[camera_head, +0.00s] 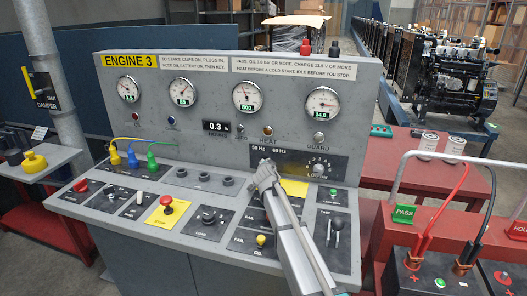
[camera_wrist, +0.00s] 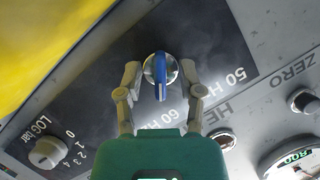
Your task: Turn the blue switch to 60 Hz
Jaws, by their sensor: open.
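The blue switch (camera_wrist: 160,80) is a blue bar handle on a round silver base, set on a dark panel, in the wrist view. Its bar runs nearly up and down in that picture. The "50 Hz" label lies to its right, and the "60 Hz" label lies below it, partly covered by my gripper. My gripper (camera_wrist: 160,71) is open, with one fingertip on each side of the switch and a visible gap on both sides. In the head view my gripper (camera_head: 264,170) is at the panel under the 50 Hz and 60 Hz labels and hides the switch.
A white LOG bar knob (camera_wrist: 47,153) sits at lower left in the wrist view. In the head view, a red stop button (camera_head: 167,203), gauges and plugged cables crowd the console (camera_head: 215,165). A red battery stand (camera_head: 385,240) is at right.

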